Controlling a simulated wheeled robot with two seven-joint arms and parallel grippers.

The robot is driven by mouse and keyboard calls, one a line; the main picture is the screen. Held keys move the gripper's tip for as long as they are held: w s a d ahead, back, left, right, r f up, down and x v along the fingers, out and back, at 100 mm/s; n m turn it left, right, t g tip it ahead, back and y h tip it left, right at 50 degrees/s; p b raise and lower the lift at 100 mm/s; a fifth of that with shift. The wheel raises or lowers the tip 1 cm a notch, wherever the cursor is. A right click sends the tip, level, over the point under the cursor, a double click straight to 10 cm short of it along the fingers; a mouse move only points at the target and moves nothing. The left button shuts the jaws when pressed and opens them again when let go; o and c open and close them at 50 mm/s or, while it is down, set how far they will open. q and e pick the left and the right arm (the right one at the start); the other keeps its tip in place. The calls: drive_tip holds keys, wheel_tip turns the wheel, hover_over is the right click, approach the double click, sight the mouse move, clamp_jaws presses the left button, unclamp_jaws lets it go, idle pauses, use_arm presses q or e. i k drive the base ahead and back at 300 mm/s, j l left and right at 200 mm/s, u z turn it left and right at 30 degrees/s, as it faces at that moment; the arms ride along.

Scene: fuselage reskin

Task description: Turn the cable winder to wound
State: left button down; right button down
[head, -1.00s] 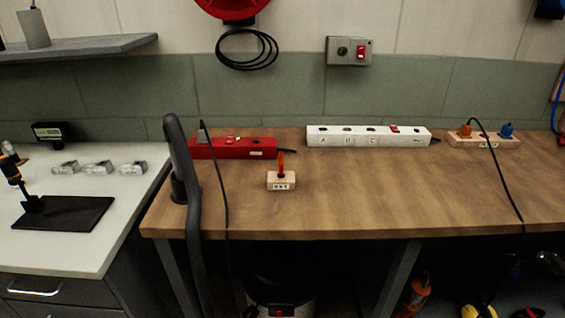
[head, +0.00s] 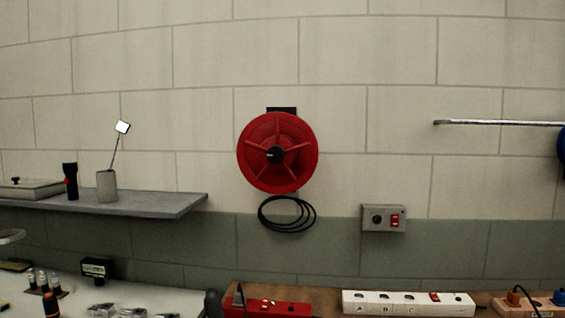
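The cable winder (head: 277,152) is a red round reel with raised spokes and a black hub, mounted on the wall in the middle of the head view. A loop of black cable (head: 287,214) hangs just below it against the wall. Neither of my grippers shows in the head view, so their distance from the winder cannot be seen.
A grey shelf (head: 150,204) with a cup (head: 107,186) juts out at left. A grey switch box (head: 384,218) is on the wall at right. A red power strip (head: 266,309) and a white power strip (head: 408,303) lie along the bench's back.

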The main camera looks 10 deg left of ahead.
sight(275, 154)
drive_tip(key=i+j+u, duration=0.15)
drive_tip(key=j, duration=0.25)
drive_tip(key=i+j+u, duration=0.15)
drive_tip(key=j, duration=0.25)
drive_tip(key=i+j+u, duration=0.2)
drive_tip(key=i+j, duration=0.05)
drive_tip(key=j, duration=0.1)
